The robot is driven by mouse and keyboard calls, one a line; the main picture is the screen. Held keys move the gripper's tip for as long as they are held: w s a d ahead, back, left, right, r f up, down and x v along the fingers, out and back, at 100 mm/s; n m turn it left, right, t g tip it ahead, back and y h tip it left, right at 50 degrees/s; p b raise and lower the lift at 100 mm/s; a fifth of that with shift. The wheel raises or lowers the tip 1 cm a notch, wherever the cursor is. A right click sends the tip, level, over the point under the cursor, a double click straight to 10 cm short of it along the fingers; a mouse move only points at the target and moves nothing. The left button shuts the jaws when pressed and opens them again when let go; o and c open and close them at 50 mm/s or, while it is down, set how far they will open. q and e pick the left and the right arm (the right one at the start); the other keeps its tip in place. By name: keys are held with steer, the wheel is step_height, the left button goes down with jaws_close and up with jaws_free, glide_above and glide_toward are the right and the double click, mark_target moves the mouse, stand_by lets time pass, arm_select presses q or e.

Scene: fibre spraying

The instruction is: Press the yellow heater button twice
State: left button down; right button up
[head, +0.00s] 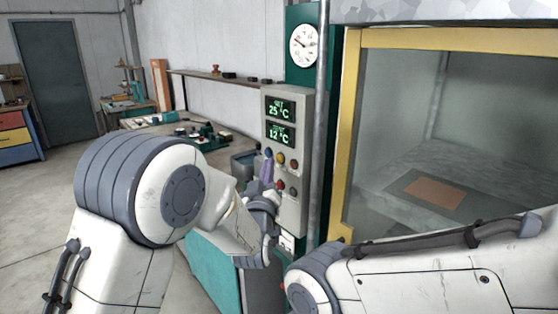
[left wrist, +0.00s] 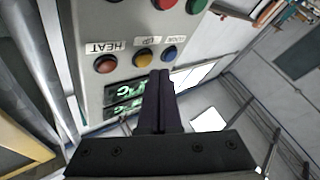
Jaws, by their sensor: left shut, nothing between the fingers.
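A grey control panel (head: 288,225) stands left of the spray booth, with two green displays reading 25 °C and 12 °C. The yellow button (head: 280,160) sits below the displays, between a blue button and an orange-red button (head: 293,165). In the left wrist view the panel is upside down; the yellow button (left wrist: 142,57) lies between the orange-red button (left wrist: 105,64), labelled HEAT, and the blue button (left wrist: 169,53). My left gripper (head: 267,160) is shut and empty, its fingertips (left wrist: 160,74) close to the yellow and blue buttons. Contact cannot be told. My right gripper is out of view.
A lower row holds a red button (head: 280,185) and others. The booth's yellow frame (head: 351,130) and a vertical grey pipe (head: 322,130) stand right of the panel. My right arm crosses the lower right. Open floor lies at the left.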

arm_select(q)
steer(key=shift+s+a+b, duration=0.55)
steer(key=shift+s+a, duration=0.2)
steer(key=shift+a, duration=0.25)
steer(key=shift+s+a+b, duration=0.5)
steer(key=shift+s+a, duration=0.2)
steer(key=shift+a, duration=0.3)
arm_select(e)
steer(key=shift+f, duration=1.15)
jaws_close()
